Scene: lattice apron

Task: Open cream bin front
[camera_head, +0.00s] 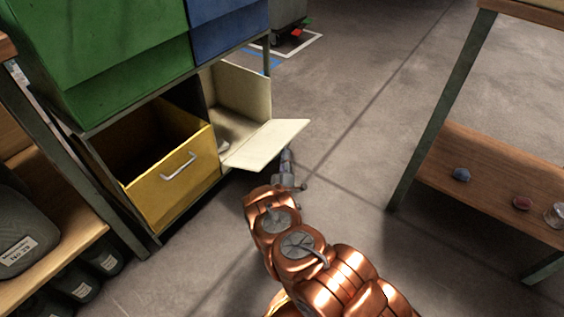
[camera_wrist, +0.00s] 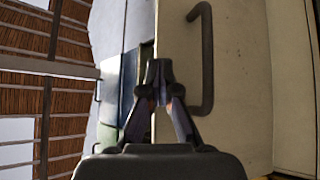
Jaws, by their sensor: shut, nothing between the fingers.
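The cream bin (camera_head: 245,92) is in the lower right of the rack, and its inside shows. Its front (camera_head: 268,143) is swung down and outward, sticking out from the rack at a slant. In the wrist view the cream front (camera_wrist: 235,95) fills the right half, with a dark bar handle (camera_wrist: 207,60) on it. My gripper (camera_head: 287,154) is beside the outer edge of the front in the head view. In the wrist view its fingertips (camera_wrist: 158,68) are together and empty, left of the handle. Whether they touch the front I cannot tell.
A yellow bin (camera_head: 170,180) left of the cream one also stands open. Green (camera_head: 120,60) and blue (camera_head: 230,30) bins are above. A wooden-shelved table (camera_head: 480,180) stands right, a shelf with dark containers (camera_head: 25,235) left. Open floor lies between.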

